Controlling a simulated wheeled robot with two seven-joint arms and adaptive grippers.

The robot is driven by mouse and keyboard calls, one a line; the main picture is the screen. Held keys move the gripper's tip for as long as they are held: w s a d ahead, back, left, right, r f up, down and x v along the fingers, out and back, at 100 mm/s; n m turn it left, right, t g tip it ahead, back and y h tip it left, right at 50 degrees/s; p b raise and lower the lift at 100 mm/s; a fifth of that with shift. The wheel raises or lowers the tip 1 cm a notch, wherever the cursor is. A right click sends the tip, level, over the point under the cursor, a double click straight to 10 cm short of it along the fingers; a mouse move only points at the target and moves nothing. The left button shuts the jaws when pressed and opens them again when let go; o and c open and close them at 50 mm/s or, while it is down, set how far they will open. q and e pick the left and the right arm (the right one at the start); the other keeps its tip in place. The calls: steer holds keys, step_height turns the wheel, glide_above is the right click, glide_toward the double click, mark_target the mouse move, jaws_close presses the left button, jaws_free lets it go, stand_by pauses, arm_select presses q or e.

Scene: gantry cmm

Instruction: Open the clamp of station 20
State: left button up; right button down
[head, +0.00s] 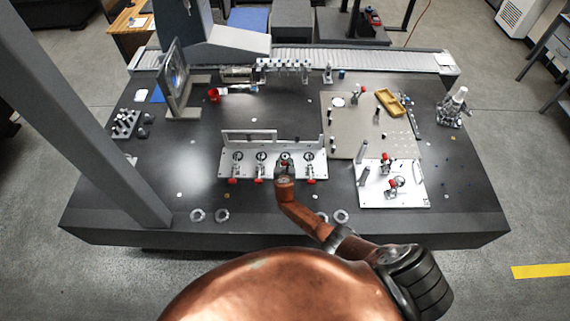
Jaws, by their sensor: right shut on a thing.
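A white clamp fixture (228,167) stands at the middle of the dark table, with a row of toggle clamps along it. Red handles show at the far left clamp (233,180), the second clamp (259,180) and the far right clamp (311,181), pointing toward the front. My right gripper (285,168) is at the third clamp from the left, shut on what appears to be its handle; the gripper hides most of that clamp. I cannot read any station numbers. My left gripper is out of view.
A white plate with red-handled clamps (410,198) lies at the right, below a beige plate (345,140). Metal rings (222,215) lie near the front edge. A grey gantry column (95,110) rises at the left. The table between column and fixture is mostly clear.

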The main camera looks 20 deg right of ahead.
steer(key=shift+w+d+r, duration=0.35)
steer(key=shift+w+r, duration=0.15)
steer(key=shift+r, duration=0.2)
steer(key=c, duration=1.8)
jaws_free()
steer(key=shift+c, duration=0.2)
steer(key=o, duration=0.4)
steer(key=shift+f, duration=0.4)
steer(key=shift+s+a, duration=0.15)
steer(key=shift+s+a+r, duration=0.1)
steer(key=shift+s+a, duration=0.05)
steer(key=shift+s, duration=0.05)
steer(key=v, duration=1.1)
steer(key=shift+s+r, duration=0.2)
